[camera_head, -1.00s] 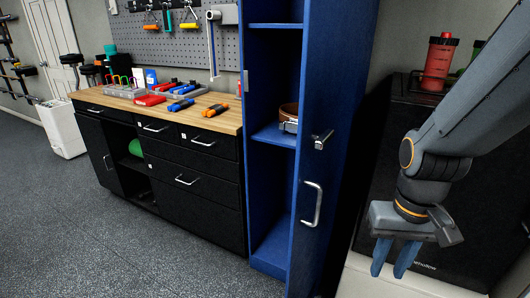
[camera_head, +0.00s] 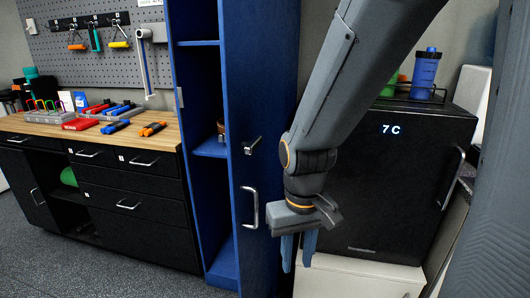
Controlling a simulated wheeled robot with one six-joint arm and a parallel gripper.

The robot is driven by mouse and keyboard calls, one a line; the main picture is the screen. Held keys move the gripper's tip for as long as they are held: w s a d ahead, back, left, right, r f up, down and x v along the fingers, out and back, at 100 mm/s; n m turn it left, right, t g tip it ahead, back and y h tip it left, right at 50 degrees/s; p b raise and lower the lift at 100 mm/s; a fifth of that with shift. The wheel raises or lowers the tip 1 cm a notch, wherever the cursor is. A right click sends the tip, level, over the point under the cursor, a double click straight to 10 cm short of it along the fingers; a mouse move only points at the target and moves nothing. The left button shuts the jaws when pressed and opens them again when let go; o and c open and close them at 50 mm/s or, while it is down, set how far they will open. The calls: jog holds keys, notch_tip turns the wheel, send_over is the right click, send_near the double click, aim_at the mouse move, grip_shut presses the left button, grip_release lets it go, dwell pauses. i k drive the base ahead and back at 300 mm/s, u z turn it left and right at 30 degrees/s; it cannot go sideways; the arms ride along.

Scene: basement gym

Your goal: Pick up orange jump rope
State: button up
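An orange object (camera_head: 153,128), apparently a pair of handles, lies near the right end of the wooden bench top (camera_head: 166,117); I cannot make out a cord. Another orange-handled item (camera_head: 77,46) hangs from a pegboard hook at the upper left. My gripper (camera_head: 298,252) points down in front of the black fridge's left side, right of the blue locker. Its two fingers are apart with nothing between them. It is well to the right of the bench and touches none of these items.
The blue locker (camera_head: 262,90) stands between my gripper and the bench, its door handle sticking out. A black mini fridge (camera_head: 400,190) on a pale base carries a blue bottle (camera_head: 425,70). Red (camera_head: 80,124) and blue items lie on the bench. Open floor (camera_head: 90,270) lies before it.

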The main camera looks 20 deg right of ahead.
aim_at(151, 128)
jog(key=u, duration=1.9)
jog(key=i, duration=3.75)
jog(key=z, duration=3.1)
jog(key=i, duration=0.2)
jog(key=u, duration=0.15)
